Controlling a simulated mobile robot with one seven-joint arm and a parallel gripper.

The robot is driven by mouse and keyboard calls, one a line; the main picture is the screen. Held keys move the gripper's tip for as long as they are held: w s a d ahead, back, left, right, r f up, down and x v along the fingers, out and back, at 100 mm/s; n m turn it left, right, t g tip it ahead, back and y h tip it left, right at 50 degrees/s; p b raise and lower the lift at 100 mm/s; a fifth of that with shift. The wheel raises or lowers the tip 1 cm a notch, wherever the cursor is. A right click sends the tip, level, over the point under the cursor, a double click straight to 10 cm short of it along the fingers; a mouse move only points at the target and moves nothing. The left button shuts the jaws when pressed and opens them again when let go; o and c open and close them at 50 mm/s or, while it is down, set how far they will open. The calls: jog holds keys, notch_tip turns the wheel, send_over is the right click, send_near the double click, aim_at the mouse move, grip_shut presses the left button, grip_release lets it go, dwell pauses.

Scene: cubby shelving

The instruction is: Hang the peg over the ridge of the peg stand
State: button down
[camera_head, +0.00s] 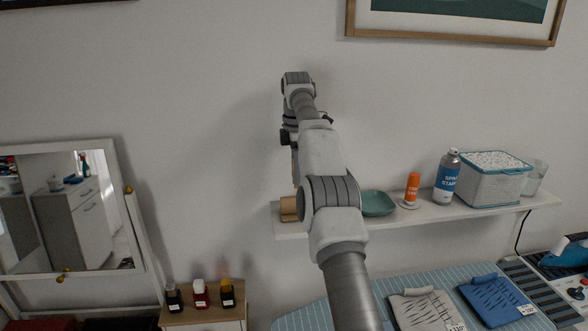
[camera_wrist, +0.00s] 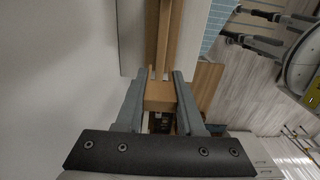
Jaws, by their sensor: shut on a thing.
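My gripper (camera_wrist: 160,78) is shut on the peg (camera_wrist: 160,96), a light wooden block between its two grey fingers in the wrist view. The peg stand (camera_wrist: 172,30) is a wooden piece with a long narrow ridge, just beyond the fingertips over the white shelf. The peg's far end lies close to the near end of the ridge; I cannot tell whether they touch. In the head view the peg stand (camera_head: 289,208) shows as a small wooden piece at the shelf's left end, partly behind my arm. My gripper's fingers and the peg are hidden there.
A mirror (camera_head: 75,210) and small bottles (camera_head: 199,293) stand lower left.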

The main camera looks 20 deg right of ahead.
jog(key=shift+s, duration=0.1)
jog(key=shift+d, duration=0.1)
jog(key=shift+f+b, duration=3.2)
jog(key=shift+f, duration=0.45)
jog(key=shift+c, duration=2.2)
grip_release()
notch_tip(320, 180, up, 7)
jog(key=p, duration=0.6)
jog(key=shift+r, duration=0.2)
